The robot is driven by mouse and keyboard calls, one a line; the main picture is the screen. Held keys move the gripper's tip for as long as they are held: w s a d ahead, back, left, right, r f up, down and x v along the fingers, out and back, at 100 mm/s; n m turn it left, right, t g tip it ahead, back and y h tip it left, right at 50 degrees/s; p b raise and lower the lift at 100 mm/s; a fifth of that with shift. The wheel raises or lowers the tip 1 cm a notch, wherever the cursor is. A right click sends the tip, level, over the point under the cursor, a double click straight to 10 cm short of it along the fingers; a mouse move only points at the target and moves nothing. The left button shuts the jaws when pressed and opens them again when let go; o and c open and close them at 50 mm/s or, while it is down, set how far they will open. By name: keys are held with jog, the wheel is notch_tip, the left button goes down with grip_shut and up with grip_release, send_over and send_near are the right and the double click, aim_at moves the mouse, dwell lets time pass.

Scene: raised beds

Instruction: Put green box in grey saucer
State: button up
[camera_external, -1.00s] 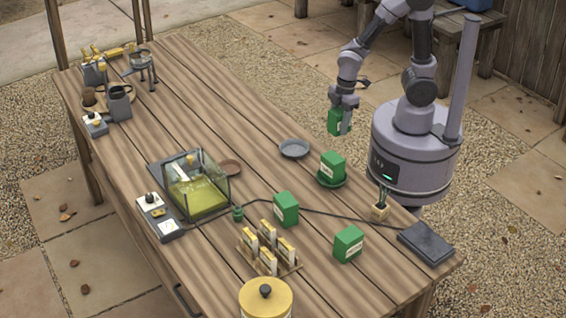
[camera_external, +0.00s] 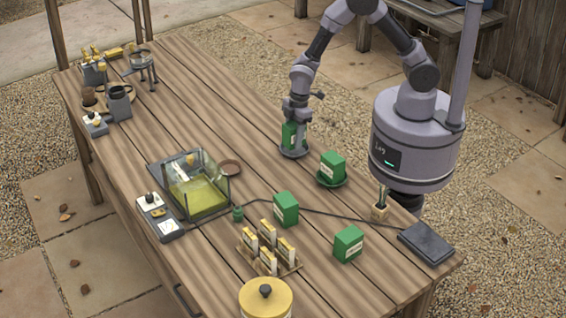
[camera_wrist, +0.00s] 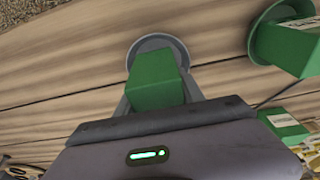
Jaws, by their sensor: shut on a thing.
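My gripper (camera_external: 294,126) points down and is shut on a green box (camera_external: 290,137). The held box is directly over the grey saucer (camera_external: 294,153), at or just above its surface; I cannot tell whether it touches. In the wrist view the green box (camera_wrist: 156,76) sits between the two fingers, and the rim of the grey saucer (camera_wrist: 140,45) shows behind it. Another green box (camera_external: 332,166) stands in a green saucer (camera_external: 331,181) just to the right. Two more green boxes, one at the middle (camera_external: 286,209) and one nearer the front (camera_external: 348,243), stand on the table.
A rack of yellow packets (camera_external: 268,254), a yellow canister (camera_external: 265,298) and a dark flat pad (camera_external: 426,243) stand nearer the front. The table's back-left middle is clear.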

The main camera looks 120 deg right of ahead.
jog(key=shift+f, duration=0.35)
jog(key=shift+f+b, duration=0.45)
jog(key=shift+f, duration=0.05)
jog(key=shift+f, duration=0.1)
jog(key=o, duration=1.5)
jog(key=shift+c, duration=0.2)
